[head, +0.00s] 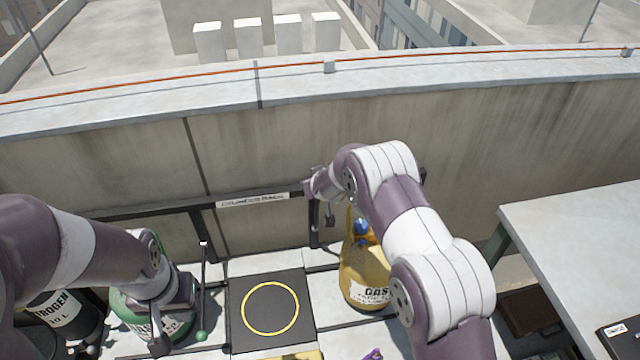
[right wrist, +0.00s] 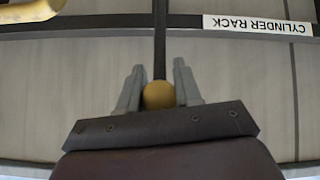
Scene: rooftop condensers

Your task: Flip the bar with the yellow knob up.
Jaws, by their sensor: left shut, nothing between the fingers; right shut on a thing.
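The bar (right wrist: 160,50) with the yellow knob (right wrist: 158,95) shows in the right wrist view as a dark rod with a round yellow end. My right gripper (right wrist: 158,92) is shut on the yellow knob, one finger on each side. In the head view my right gripper (head: 312,188) is at the rack rail near the wall; the arm hides much of it, and I cannot make out the yellow knob there. My left gripper (head: 160,340) is shut and empty, low in front of the green cylinder (head: 125,312). A bar with a green knob (head: 200,336) hangs beside it.
The rack's sign (head: 252,200) is on the rail. A yellow gas cylinder (head: 350,275) stands below my right arm. A black pad (head: 240,290) with a yellow ring lies between the cylinders. A black nitrogen cylinder (head: 78,318) is at lower left. A grey table (head: 580,230) stands at right.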

